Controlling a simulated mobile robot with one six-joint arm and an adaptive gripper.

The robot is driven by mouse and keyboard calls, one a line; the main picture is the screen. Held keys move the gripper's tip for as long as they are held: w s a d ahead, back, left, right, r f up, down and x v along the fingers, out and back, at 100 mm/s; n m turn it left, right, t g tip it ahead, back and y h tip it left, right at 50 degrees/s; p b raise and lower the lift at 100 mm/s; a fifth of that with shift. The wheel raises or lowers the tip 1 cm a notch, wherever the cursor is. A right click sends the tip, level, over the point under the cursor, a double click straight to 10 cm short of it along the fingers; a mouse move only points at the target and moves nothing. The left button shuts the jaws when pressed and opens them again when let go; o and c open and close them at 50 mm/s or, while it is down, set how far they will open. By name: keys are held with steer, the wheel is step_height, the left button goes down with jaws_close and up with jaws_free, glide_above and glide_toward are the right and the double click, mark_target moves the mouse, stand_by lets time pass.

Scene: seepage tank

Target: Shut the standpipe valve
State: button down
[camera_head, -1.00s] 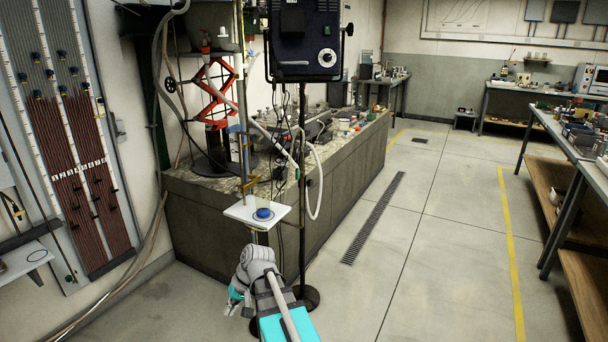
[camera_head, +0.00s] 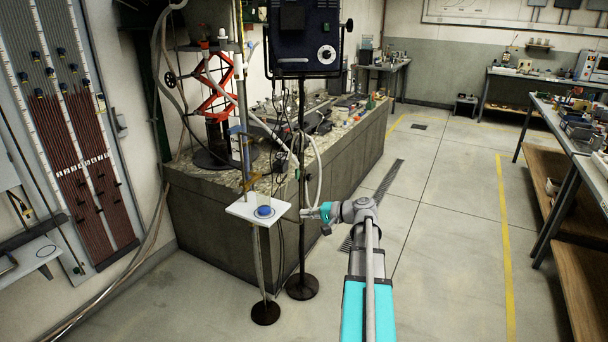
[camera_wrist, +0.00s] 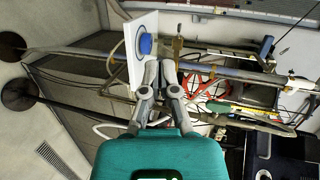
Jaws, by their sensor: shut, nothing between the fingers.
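A thin upright pipe (camera_head: 240,125) stands at the near corner of the stone-topped bench, with a brass-coloured fitting (camera_head: 249,182) low on it. The fitting may be the standpipe valve; its handle position is too small to tell. It also seems to show in the wrist view (camera_wrist: 178,46), where the scene lies sideways. Below it is a small white shelf (camera_head: 240,213) with a blue round piece (camera_head: 264,211) on it. My gripper (camera_head: 304,213) is shut and empty, just right of the shelf. In the wrist view its fingertips (camera_wrist: 160,62) point toward the shelf and pipe.
A dark stand with a round base (camera_head: 302,287) carries a black box (camera_head: 305,40) close behind my gripper. A pale hose (camera_head: 317,170) loops beside it. The bench (camera_head: 210,215) fills the left middle. Open floor (camera_head: 435,260) lies to the right.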

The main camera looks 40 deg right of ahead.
mark_target(298, 177)
steer(key=s+d+r+m+t+p, duration=0.1)
steer(key=s+d+r+t, duration=0.1)
steer(key=d, duration=0.3)
steer(key=s+d+r+m+t+h, duration=0.1)
steer(key=s+d+r, duration=0.1)
steer(key=d+r, duration=0.2)
steer(key=shift+s+d+r+m+t+p, duration=0.3)
steer(key=shift+s+d+r+t+p, duration=0.1)
steer(key=shift+d, duration=0.8)
steer(key=shift+w+a, duration=0.1)
steer(key=shift+w, duration=0.1)
steer(key=x, duration=1.3)
steer(key=shift+w+f, duration=0.1)
steer(key=shift+w, duration=0.3)
steer(key=shift+s+f+b, duration=0.1)
steer(key=shift+b, duration=0.25)
